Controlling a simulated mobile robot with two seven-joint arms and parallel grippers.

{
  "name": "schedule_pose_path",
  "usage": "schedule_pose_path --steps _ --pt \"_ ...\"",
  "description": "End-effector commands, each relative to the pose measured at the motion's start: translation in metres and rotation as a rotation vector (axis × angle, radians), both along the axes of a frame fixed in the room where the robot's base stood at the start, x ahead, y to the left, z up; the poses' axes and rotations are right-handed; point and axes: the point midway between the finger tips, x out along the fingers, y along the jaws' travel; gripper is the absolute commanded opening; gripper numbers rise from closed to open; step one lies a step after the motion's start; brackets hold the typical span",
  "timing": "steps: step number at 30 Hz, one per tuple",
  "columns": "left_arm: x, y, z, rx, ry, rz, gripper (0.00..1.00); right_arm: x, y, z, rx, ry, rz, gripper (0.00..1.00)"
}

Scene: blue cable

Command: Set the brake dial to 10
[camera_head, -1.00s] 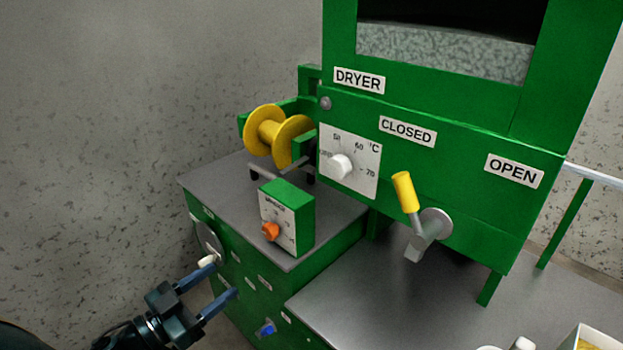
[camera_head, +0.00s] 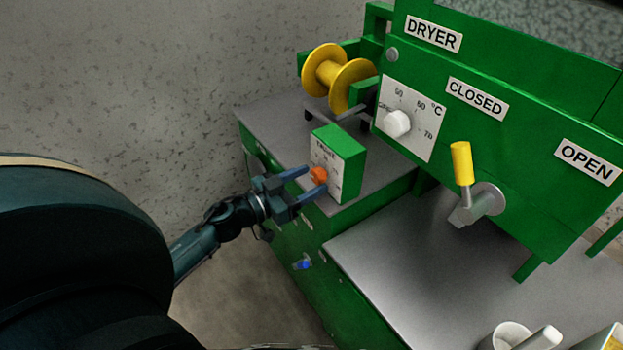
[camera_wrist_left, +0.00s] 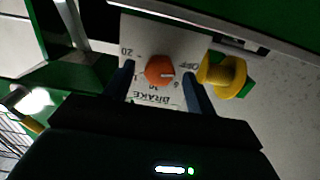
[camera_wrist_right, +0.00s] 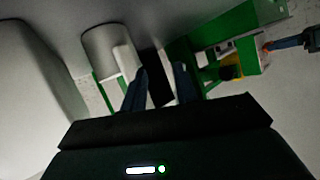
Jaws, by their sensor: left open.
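The brake dial (camera_head: 319,175) is an orange knob on the white face of a small green box (camera_head: 341,154). My left gripper (camera_head: 312,180) is open at it. In the left wrist view the dial (camera_wrist_left: 160,70) sits between the parted fingers (camera_wrist_left: 159,74), with visible gaps beside it. There the face (camera_wrist_left: 150,43) appears upside down, with "BRAKE", "OFF", "10" and "20" readable. The knob's pale mark lies on its right side in that view, near the "OFF" side; its exact reading is unclear. My right gripper (camera_wrist_right: 160,82) is open, away from the dial.
A yellow spool (camera_head: 328,72) stands behind the box. To the right is the green dryer (camera_head: 520,130) with a white temperature knob (camera_head: 397,123) and a yellow-handled lever (camera_head: 461,164). A blue knob (camera_head: 302,264) is below on the cabinet front. A white mug (camera_head: 507,336) is near.

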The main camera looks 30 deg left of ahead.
Motion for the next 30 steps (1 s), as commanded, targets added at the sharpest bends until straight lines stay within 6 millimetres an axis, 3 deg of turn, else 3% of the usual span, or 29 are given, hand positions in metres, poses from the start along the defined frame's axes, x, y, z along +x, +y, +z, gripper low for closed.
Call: schedule_pose_path --steps 5,14,30 --pt "0.0115 -0.0051 0.0002 0.0 -0.001 0.0 0.56 0.0001 0.0 0.0 -0.001 -0.001 0.0 0.3" --pt "0.0127 -0.0058 -0.0001 0.0 0.0 -0.001 0.55 0.0002 0.0 0.0004 0.0 -0.002 0.0 0.3" --pt "0.0123 -0.0057 -0.0001 0.0 0.0 -0.001 0.11 0.0001 -0.0002 0.0007 0.0 -0.003 0.0 0.3"
